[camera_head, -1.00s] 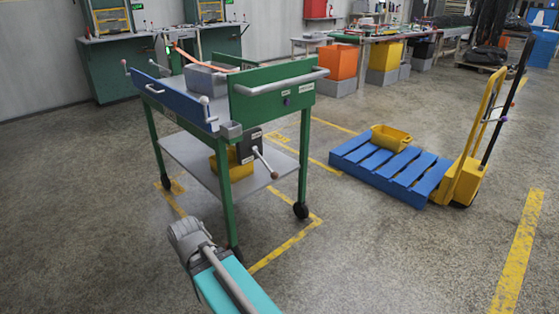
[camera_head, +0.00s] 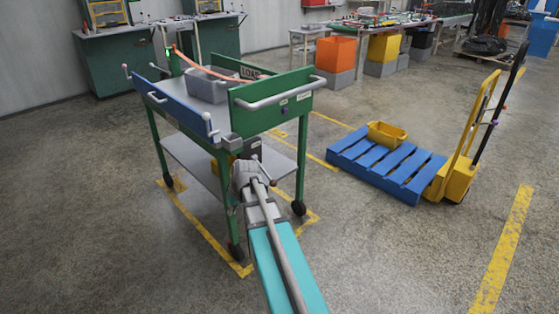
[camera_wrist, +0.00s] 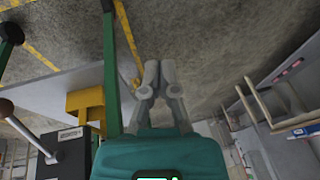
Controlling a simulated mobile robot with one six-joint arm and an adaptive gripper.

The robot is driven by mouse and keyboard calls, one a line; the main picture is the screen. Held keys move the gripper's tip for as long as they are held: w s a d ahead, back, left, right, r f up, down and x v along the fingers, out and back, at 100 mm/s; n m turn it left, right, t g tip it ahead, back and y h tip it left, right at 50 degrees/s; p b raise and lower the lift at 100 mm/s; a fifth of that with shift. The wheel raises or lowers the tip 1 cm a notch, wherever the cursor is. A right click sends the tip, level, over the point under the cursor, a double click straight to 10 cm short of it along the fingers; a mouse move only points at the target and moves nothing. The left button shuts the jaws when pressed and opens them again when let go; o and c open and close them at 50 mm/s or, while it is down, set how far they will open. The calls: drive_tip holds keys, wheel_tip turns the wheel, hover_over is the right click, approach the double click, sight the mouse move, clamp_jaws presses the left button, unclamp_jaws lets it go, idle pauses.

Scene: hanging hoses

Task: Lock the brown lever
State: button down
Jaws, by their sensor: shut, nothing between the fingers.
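The brown lever shows in the wrist view as a grey rod with a brown knob (camera_wrist: 6,107) at the far left. The rod runs into a dark box with a white label (camera_wrist: 68,146). In the head view the end of my arm (camera_head: 245,176) is in front of the box; the fingertips cannot be made out.
The green cart (camera_head: 276,98) has a lower grey shelf (camera_head: 190,155) and carries a grey bin (camera_head: 208,86). A green leg (camera_wrist: 111,70) and yellow bin (camera_wrist: 86,102) are near the fingers. A blue pallet (camera_head: 385,160) is right; floor between is clear.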

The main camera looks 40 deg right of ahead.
drive_tip(key=d+r+t+p, duration=0.2)
drive_tip(key=d+r+p, duration=0.3)
drive_tip(key=d, duration=0.8)
drive_tip(key=d+r+t+p, duration=0.2)
drive_tip(key=d+r+p, duration=0.3)
drive_tip(key=d+r, duration=0.4)
drive_tip(key=d, duration=0.4)
drive_tip(key=shift+w+d, duration=0.25)
drive_tip(key=shift+w, duration=0.05)
drive_tip(key=b, duration=0.8)
approach(264, 171)
drive_tip(key=shift+s+a+f+b, duration=0.1)
drive_tip(key=shift+s+f+b, duration=0.1)
drive_tip(key=shift+f+b, duration=0.5)
drive_tip(key=shift+s+a+f+b, duration=0.1)
drive_tip(key=shift+s+f+b, duration=0.1)
drive_tip(key=shift+f+b, duration=0.45)
drive_tip(key=shift+s+a+f+b, duration=0.1)
drive_tip(key=shift+s+f+b, duration=0.1)
drive_tip(key=shift+f+b, duration=0.5)
drive_tip(key=shift+f, duration=0.1)
